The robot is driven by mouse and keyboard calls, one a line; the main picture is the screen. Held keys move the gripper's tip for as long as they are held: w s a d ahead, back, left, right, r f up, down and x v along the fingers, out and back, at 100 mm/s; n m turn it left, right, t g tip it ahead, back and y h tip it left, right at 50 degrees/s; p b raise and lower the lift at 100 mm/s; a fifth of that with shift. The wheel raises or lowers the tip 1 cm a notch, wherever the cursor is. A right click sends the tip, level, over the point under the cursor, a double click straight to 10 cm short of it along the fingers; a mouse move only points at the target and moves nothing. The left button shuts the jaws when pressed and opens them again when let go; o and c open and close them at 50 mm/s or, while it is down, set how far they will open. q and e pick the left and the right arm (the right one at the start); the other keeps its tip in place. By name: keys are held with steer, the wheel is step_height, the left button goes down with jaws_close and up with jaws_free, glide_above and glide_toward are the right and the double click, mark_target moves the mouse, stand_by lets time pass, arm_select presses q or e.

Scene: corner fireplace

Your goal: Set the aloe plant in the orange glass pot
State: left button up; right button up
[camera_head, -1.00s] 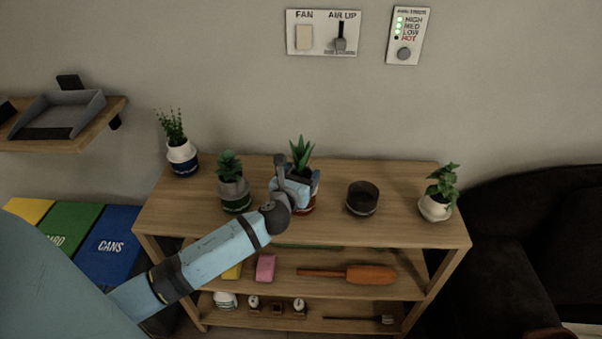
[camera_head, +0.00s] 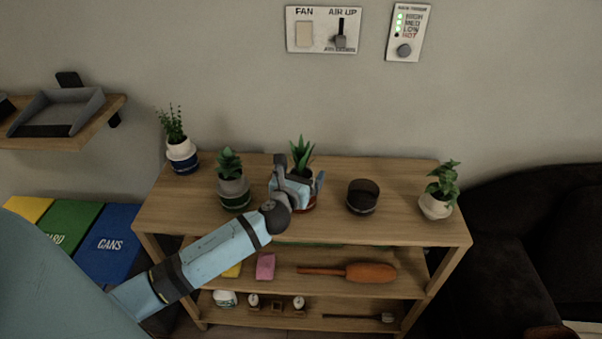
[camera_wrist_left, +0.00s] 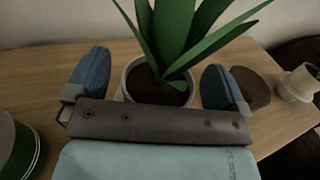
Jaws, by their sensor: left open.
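The aloe plant (camera_head: 302,153) stands upright on the wooden shelf top, and its green leaves fill the upper wrist view (camera_wrist_left: 178,35). In the wrist view its round pot has a pale rim (camera_wrist_left: 127,82) and dark soil. A reddish-orange lower part (camera_head: 307,208) shows below my gripper in the head view; most of the pot is hidden. My left gripper (camera_head: 299,178) is open, with one blue finger on each side of the pot; contact cannot be told. A dark round pot (camera_head: 362,197) without a plant stands just right. I cannot tell which pot is the orange glass one.
A plant in a grey and green pot (camera_head: 234,193) stands close left of my gripper. A white and blue pot (camera_head: 182,158) is at the back left, and a white pot (camera_head: 436,207) at the right end. Clear wood (camera_head: 400,175) lies between the right-hand pots.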

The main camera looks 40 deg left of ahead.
arm_select(q)
steer(key=f+v, duration=0.1)
steer(key=v, duration=1.3)
steer(key=s+d+f+n+g+h, duration=0.35)
steer(key=s+d+f+n, duration=0.35)
steer(key=n, duration=0.8)
steer(key=s+d+f+n+g+h, duration=0.35)
steer(key=s+d+f+n, duration=0.45)
steer(key=n, duration=0.8)
step_height(320, 180, up, 12)
steer(key=w+a+t+p, duration=0.1)
steer(key=p, duration=1.4)
steer(key=shift+w+a+m, duration=0.15)
steer(key=shift+w+m, duration=0.15)
arm_select(e)
step_height(320, 180, up, 13)
steer(key=d, duration=0.1)
steer(key=shift+s+n, duration=0.3)
steer(key=shift+s, duration=0.05)
arm_select(q)
steer(key=shift+r, duration=0.1)
arm_select(e)
steer(key=shift+w+r, duration=0.1)
steer(key=shift+r, duration=0.15)
steer(key=shift+f, duration=0.2)
